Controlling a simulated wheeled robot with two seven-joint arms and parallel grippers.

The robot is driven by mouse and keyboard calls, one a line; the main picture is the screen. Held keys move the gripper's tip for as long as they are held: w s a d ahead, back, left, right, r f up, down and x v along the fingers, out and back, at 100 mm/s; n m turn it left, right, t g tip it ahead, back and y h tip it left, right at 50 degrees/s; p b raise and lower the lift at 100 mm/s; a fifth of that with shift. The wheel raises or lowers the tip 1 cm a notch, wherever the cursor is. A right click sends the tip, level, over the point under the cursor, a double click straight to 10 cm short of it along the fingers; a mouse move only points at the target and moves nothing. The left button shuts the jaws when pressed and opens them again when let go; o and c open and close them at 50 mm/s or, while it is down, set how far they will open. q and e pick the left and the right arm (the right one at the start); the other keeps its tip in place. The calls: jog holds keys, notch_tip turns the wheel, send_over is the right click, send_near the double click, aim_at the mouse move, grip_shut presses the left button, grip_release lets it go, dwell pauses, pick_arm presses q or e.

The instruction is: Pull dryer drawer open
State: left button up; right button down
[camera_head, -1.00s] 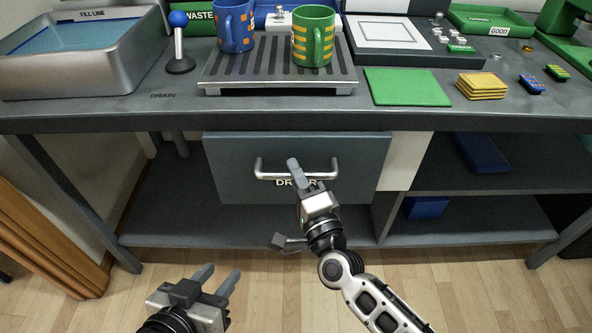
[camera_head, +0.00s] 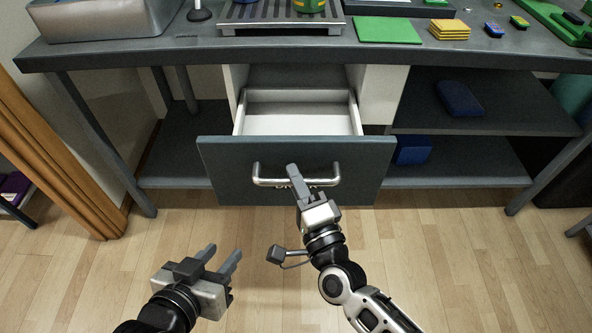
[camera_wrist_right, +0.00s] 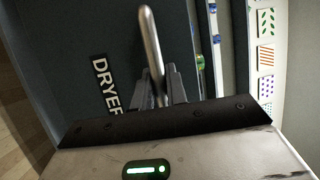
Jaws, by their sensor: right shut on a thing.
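The dryer drawer is pulled out from under the counter; its dark grey front (camera_head: 222,168) faces me and its white interior (camera_head: 297,122) shows empty. A silver bar handle (camera_head: 257,177) is on the front. My right gripper (camera_head: 296,178) is shut on the handle bar; in the right wrist view, the handle (camera_wrist_right: 150,40) passes between the fingers (camera_wrist_right: 160,88), beside the DRYER label (camera_wrist_right: 104,84). My left gripper (camera_head: 222,257) is open and empty above the floor, left of the drawer.
The counter (camera_head: 150,54) above holds a metal basin (camera_head: 95,18), a slatted tray (camera_head: 240,22), a green mat (camera_head: 388,31) and yellow coasters (camera_head: 449,29). Blue items (camera_head: 459,98) lie on the right shelves. The wooden floor (camera_head: 440,260) in front is clear.

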jog(key=shift+s, duration=0.25)
pick_arm(q)
jog(key=shift+f, duration=0.1)
pick_arm(e)
jog(key=c, duration=1.4)
grip_release()
pick_arm(q)
jog(key=shift+s, duration=0.1)
